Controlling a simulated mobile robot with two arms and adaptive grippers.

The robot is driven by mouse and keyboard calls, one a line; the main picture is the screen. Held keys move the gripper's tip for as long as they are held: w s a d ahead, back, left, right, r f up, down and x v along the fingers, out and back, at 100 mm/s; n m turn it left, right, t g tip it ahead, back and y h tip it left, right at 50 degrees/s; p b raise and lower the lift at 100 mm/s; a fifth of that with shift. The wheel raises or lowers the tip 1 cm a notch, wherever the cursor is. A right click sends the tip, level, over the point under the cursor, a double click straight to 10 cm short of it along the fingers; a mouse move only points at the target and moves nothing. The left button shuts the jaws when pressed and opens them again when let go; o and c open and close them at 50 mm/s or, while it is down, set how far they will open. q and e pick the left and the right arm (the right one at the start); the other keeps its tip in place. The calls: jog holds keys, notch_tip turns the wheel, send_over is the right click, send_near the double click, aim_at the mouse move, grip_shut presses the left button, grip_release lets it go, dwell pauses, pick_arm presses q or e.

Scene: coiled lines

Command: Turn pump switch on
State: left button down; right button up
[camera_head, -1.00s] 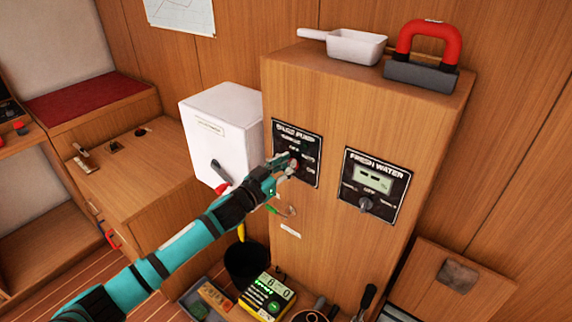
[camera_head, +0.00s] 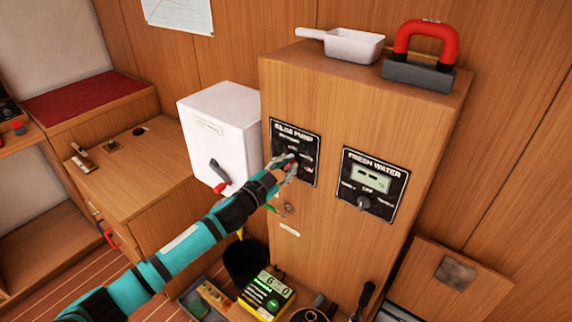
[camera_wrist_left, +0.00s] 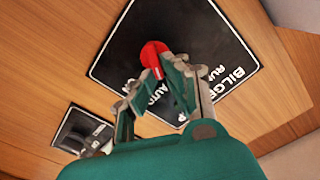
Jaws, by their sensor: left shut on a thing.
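The black bilge pump panel (camera_head: 307,143) is on the front of the wooden cabinet, at its left. My left gripper (camera_head: 289,162) is at the panel's lower middle. In the left wrist view, the panel (camera_wrist_left: 115,45) appears rotated, and its red switch knob (camera_wrist_left: 153,52) is between the fingertips of my left gripper (camera_wrist_left: 156,74). The gripper is shut on the knob. The fingers cover part of the lettering, and I cannot tell which position the knob points to. My right gripper is not in view.
The fresh water panel (camera_head: 394,177) is to the right on the same cabinet. A white box (camera_head: 222,125) with a lever stands close on the left. A white scoop (camera_head: 352,47) and a red-handled block (camera_head: 420,75) lie on top.

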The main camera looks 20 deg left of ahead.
pick_arm(q)
jog(key=m, duration=0.5)
jog(key=shift+s+d+f+m, duration=0.15)
jog(key=shift+d+f+m, duration=0.15)
jog(key=shift+f, duration=0.05)
jog(key=m, duration=0.2)
jog(key=f+m, duration=0.1)
jog(key=m, duration=0.2)
jog(key=shift+d+m+b, duration=0.1)
jog(key=shift+m+b, duration=0.2)
jog(key=shift+b, duration=0.1)
jog(key=c, duration=1.4)
grip_release()
jog(key=v, duration=1.2)
jog(key=shift+r, duration=0.1)
